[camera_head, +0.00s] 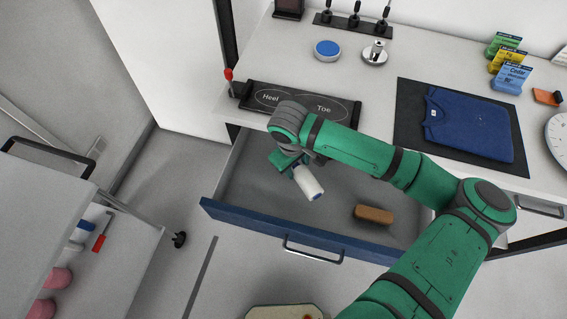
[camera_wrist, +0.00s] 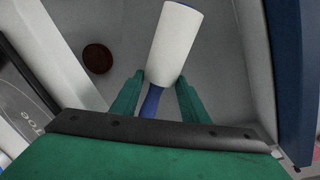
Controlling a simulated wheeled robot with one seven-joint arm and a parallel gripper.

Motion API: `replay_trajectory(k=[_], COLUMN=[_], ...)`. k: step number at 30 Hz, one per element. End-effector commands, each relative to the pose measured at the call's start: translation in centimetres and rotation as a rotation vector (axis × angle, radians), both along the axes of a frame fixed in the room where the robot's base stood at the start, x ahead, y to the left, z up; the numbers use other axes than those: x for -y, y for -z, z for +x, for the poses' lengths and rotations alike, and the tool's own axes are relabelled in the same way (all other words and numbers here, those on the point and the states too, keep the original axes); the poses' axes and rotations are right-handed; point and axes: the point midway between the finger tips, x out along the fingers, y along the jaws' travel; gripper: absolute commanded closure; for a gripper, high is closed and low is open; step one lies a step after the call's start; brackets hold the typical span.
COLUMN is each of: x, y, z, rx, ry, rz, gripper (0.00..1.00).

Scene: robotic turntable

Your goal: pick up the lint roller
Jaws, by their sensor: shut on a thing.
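The lint roller has a white cylinder (camera_head: 308,182) and a blue handle. In the wrist view its white roll (camera_wrist: 176,42) points away from my gripper, and the blue handle (camera_wrist: 151,100) lies between the two green fingers. My gripper (camera_wrist: 160,92) is shut on the lint roller at the handle end. In the head view my gripper (camera_head: 291,164) is over the open drawer (camera_head: 250,215), with the roller extending toward the lower right. I cannot tell whether the roller touches the drawer floor.
A brown brush-like block (camera_head: 374,214) lies in the drawer at the right. The drawer front (camera_head: 290,238) is blue with a metal handle. Above is a table with a black heel-toe mat (camera_head: 300,102), a folded blue shirt (camera_head: 468,125) and a blue-topped tin (camera_head: 327,49).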

Motion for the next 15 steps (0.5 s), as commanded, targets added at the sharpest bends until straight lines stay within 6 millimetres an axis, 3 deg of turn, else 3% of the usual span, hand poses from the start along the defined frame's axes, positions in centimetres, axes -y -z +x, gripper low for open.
replay_trajectory(k=[9,15], x=[7.6,11.1], y=[0.0,0.0], z=[-2.4,-3.6], rx=[0.001,0.001], ry=[0.007,0.006], rz=[0.001,-0.001], gripper=[0.88,0.88])
